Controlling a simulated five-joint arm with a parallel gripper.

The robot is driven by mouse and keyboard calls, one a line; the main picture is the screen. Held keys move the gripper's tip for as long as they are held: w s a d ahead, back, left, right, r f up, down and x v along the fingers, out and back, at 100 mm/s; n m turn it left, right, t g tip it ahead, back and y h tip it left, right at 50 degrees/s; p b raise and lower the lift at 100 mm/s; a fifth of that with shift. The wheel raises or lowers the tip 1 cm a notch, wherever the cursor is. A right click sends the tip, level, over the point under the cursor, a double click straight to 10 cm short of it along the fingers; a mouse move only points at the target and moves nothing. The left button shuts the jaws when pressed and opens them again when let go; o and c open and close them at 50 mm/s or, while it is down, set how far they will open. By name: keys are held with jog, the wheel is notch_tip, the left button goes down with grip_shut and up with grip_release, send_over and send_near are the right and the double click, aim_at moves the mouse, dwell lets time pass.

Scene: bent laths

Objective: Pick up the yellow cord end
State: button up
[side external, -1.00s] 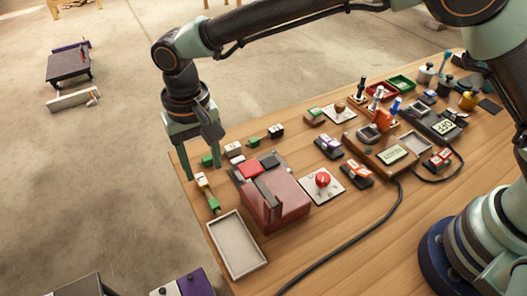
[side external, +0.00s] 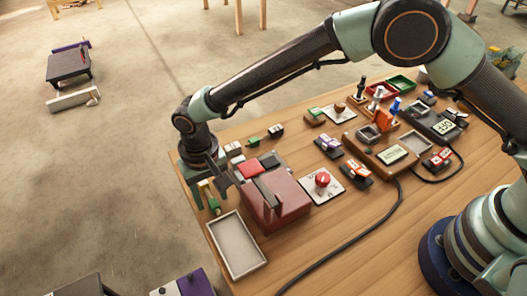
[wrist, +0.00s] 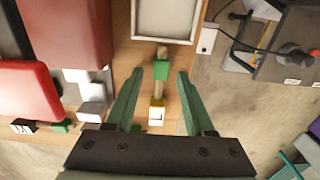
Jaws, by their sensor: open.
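The yellow cord end (wrist: 156,112), a small yellow and white block, lies on the wooden table near its edge. A short tan cord joins it to a green end (wrist: 161,71). In the side view the yellow end (side external: 205,187) is partly hidden by my gripper (side external: 210,197), and the green end (side external: 214,206) shows just in front. My gripper (wrist: 159,76) is open, pointing down, with one finger on each side of the cord piece in the wrist view. The yellow end shows between the fingers, nearer the palm. I see no contact; the exact height is unclear.
A pale tray (side external: 237,246) lies just beyond the green end. A dark red box (side external: 280,205) stands close beside my gripper. Several small green and white blocks (wrist: 59,127) lie nearby. The table edge is close on the other side.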

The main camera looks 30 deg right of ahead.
grip_shut()
jog(key=shift+r, duration=0.15)
